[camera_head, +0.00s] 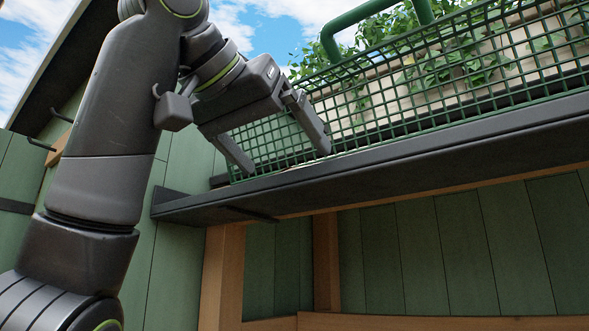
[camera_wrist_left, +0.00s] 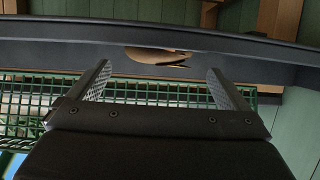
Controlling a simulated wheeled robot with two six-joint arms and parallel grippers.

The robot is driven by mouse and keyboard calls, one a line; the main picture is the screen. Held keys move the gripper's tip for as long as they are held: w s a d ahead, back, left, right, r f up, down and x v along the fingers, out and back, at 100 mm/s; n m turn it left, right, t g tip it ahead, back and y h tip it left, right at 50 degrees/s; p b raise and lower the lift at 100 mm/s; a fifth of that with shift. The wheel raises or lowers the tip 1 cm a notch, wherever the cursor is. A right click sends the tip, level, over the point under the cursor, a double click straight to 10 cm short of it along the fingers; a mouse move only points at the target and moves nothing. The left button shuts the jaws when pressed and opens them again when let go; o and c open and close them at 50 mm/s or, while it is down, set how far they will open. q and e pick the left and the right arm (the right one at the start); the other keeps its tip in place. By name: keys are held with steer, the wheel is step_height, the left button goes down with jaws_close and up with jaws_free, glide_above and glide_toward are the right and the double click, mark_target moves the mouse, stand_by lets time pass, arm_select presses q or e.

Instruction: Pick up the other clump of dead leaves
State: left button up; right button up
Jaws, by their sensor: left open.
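A small brown, curled clump of dead leaves (camera_wrist_left: 155,55) lies on the dark shelf (camera_wrist_left: 60,31) in the left wrist view. The clump cannot be made out in the head view. My right gripper is not in view.
A green wire basket (camera_head: 450,70) with a green handle (camera_head: 350,22) and leafy plants (camera_head: 465,65) stands on the shelf, close behind my left fingers. The shelf has a raised front edge. Green plank walls and wooden posts (camera_head: 326,260) are below.

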mark_target(287, 164)
arm_select(q)
steer(key=p+x, duration=0.4)
steer(key=shift+w+d, duration=0.1)
steer(key=shift+d, duration=0.05)
steer(key=shift+w+d+f+p, duration=0.2)
steer(key=shift+w+f+p, duration=0.15)
steer(key=shift+w+p, duration=0.1)
steer(key=shift+s, duration=0.1)
steer(key=c, duration=1.1)
steer(key=shift+o, duration=0.2)
